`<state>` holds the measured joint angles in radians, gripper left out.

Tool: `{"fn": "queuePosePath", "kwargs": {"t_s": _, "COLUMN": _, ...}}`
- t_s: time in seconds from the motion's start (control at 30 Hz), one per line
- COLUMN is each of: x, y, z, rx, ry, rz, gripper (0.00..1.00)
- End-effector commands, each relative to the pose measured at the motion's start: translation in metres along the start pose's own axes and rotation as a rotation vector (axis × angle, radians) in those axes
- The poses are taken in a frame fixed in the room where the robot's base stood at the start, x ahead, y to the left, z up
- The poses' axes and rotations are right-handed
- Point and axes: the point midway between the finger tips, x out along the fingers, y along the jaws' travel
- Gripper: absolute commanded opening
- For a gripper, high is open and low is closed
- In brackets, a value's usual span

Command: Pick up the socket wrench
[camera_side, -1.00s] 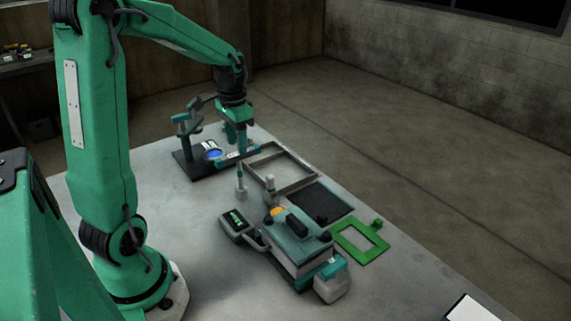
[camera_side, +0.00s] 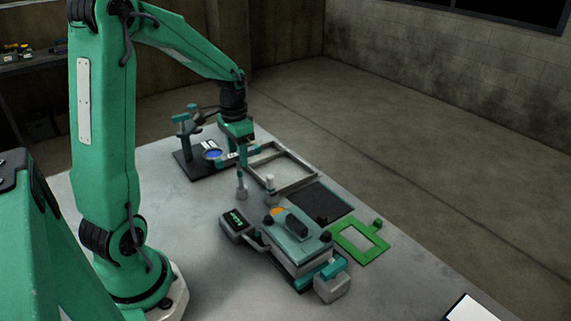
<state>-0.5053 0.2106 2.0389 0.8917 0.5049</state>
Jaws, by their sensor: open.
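No item is clear enough for me to name it surely as the socket wrench. Two small grey upright pieces stand near the middle of the table: a left piece (camera_side: 241,188) and a right piece (camera_side: 269,186). Either could be a tool, but they are too small to tell. My gripper (camera_side: 243,157) is open, pointing down just above the left piece. Its fingers overlap the dark fixture's edge in the picture, and whether they touch the left piece cannot be told. Nothing shows held between them.
A dark fixture (camera_side: 186,172) with a blue disc stands behind left. A grey frame tray (camera_side: 301,184), a black mat (camera_side: 325,198) and a green frame (camera_side: 372,254) lie to the right. A teal-and-grey engine block (camera_side: 298,250) and a small display box (camera_side: 236,225) stand in front.

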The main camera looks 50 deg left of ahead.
Motion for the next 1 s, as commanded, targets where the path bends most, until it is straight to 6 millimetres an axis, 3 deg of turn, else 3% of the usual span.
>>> {"fn": "queuePosePath", "kwargs": {"t_s": 0.33, "x": 0.037, "y": 0.000, "z": 0.000, "rx": 0.000, "ry": -0.002, "rz": 0.001, "gripper": 0.44}}
{"fn": "queuePosePath", "kwargs": {"t_s": 0.9, "x": 0.040, "y": 0.000, "z": 0.000, "rx": 0.000, "ry": 0.000, "rz": 0.000, "gripper": 0.44}}
{"fn": "queuePosePath", "kwargs": {"t_s": 1.0, "x": 0.039, "y": 0.000, "z": 0.000, "rx": 0.000, "ry": 0.000, "rz": 0.000, "gripper": 0.24}}
